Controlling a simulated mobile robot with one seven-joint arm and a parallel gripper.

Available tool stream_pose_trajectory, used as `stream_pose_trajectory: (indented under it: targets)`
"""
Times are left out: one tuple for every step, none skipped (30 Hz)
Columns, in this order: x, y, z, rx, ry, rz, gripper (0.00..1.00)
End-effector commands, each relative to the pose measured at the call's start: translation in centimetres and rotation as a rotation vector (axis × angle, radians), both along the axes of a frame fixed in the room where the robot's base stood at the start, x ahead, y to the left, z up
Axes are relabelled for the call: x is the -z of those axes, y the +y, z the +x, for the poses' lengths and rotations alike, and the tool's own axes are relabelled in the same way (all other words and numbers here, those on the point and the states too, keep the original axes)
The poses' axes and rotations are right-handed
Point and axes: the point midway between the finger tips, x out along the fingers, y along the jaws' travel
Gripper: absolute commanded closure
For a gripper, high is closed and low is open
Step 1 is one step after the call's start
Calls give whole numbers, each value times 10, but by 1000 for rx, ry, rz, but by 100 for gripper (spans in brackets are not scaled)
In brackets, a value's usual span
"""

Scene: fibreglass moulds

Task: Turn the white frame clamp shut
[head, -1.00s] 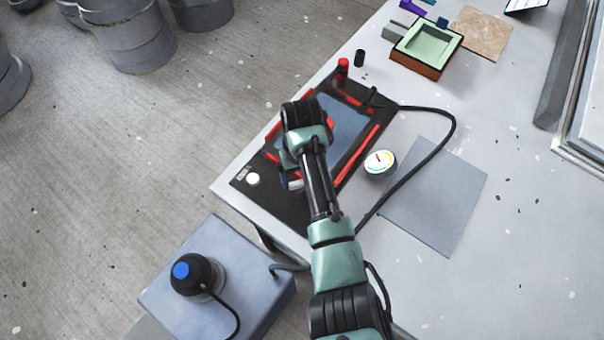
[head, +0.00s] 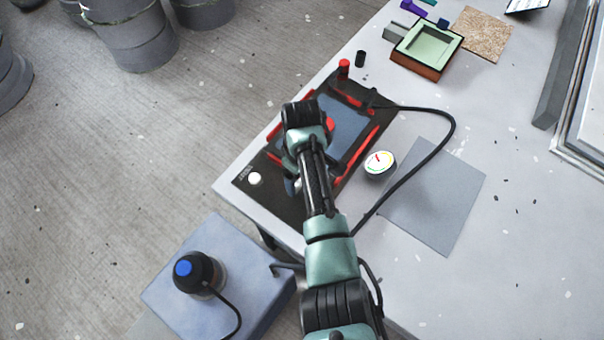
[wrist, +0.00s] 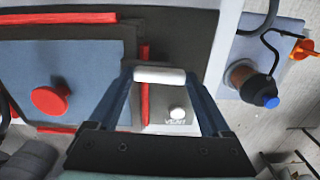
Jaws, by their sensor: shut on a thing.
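The white frame clamp (wrist: 160,75) shows in the wrist view as a short white bar lying crosswise between the two blue fingertips. My gripper (wrist: 160,79) is shut on it, one finger at each end. The clamp is over the dark end of a black panel with red strips (head: 270,196), near a white round knob marked VENT (wrist: 177,112). In the head view my wrist and forearm hide most of the clamp and my gripper. Whether the clamp is fully turned cannot be told.
A red round knob (wrist: 50,101) stands on the blue-grey plate. A round gauge (head: 379,164) and a black hose (head: 452,125) lie right of the panel. A blue-topped pump (head: 192,272) stands on a box below the table edge. A grey sheet (head: 435,195) lies flat on the table.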

Motion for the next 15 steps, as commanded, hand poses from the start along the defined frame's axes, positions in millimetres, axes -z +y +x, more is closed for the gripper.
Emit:
stream_pose_trajectory:
  targets:
    - [-1,1,1,-3,-3,2,73]
    - [-1,1,1,-4,-3,2,73]
    - [-1,1,1,-5,-3,2,73]
    - [-1,1,1,-6,-3,2,73]
    - [-1,1,1,-6,-3,2,73]
    - [-1,1,1,-6,-3,2,73]
    - [-1,1,1,-6,-3,2,73]
    - [-1,1,1,-6,-3,2,73]
    - [-1,1,1,-5,-3,2,73]
    - [-1,1,1,-5,-3,2,73]
    - [-1,1,1,-5,-4,2,73]
    - [-1,1,1,-5,-5,3,16]
    - [-1,1,1,-5,-5,3,10]
    - [-1,1,1,-5,-3,2,5]
    - [-1,1,1,-5,-3,2,0]
